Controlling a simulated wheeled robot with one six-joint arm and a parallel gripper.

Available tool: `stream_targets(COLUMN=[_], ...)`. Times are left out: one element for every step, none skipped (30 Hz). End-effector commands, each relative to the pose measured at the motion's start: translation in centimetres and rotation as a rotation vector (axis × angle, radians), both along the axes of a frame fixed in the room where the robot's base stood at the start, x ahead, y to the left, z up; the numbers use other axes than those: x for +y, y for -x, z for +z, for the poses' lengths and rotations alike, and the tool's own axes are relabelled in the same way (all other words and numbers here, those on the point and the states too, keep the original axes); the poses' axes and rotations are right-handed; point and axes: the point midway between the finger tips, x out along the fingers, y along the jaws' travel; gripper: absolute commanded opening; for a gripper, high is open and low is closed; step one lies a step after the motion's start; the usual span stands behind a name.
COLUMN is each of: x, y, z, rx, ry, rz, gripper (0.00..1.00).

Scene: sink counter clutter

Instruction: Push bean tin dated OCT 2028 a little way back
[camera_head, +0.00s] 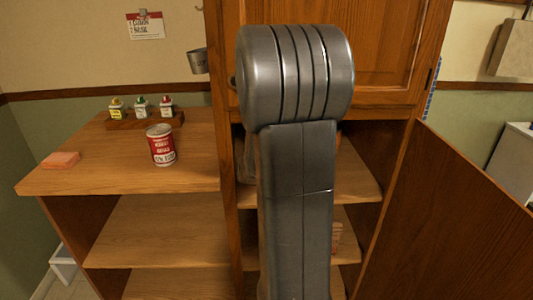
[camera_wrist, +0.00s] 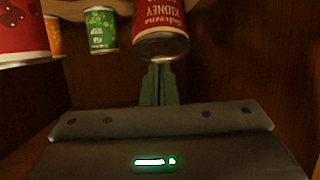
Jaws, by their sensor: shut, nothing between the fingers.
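No date is readable on this tin. In the head view my arm hides the gripper and that tin. Another red and white tin (camera_head: 161,146) stands upright on the counter at left; its small print is too blurred to read.
In the wrist view, a larger red tin (camera_wrist: 20,35), an orange tin (camera_wrist: 53,36) and a green tin (camera_wrist: 101,29) are left of the kidney tin. Wooden walls flank the space. In the head view, a pink sponge (camera_head: 61,160) and small bottles (camera_head: 140,106) are on the counter. A cupboard door (camera_head: 450,205) hangs open at right.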

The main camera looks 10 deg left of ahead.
Motion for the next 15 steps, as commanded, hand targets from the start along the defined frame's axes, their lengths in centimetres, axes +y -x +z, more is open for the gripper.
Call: stream_targets(x=[-0.4,-0.6,-0.9,-1.1,-1.3,-1.5,-1.7,-1.9,-2.1,-2.2,-2.4,-2.5,-2.6,-2.7,-2.8], y=[1.1,1.8,2.6,3.1,3.7,4.4,4.9,5.3,5.9,6.3,6.6,7.0,7.2,7.4,7.6], z=[0.1,0.1,0.1,0.1,0.2,0.2,0.2,0.2,0.3,0.3,0.3,0.3,0.3,0.3,0.3], rx=[-0.003,-0.003,-0.003,-0.004,-0.004,-0.005,-0.003,-0.005,-0.006,-0.006,-0.006,-0.007,-0.006,-0.007,-0.007], ry=[-0.001,-0.001,-0.001,-0.002,-0.002,-0.002,-0.003,-0.003,-0.002,-0.002,-0.003,-0.002,-0.001,-0.002,-0.002], rz=[0.001,0.001,0.001,0.001,0.001,0.001,0.001,0.001,0.001,0.001,0.001,0.001,0.001,0.001,0.001], gripper=[0.0,0.0,0.0,0.0,0.0,0.0,0.0,0.0,0.0,0.0,0.0,0.0,0.0,0.0,0.0])
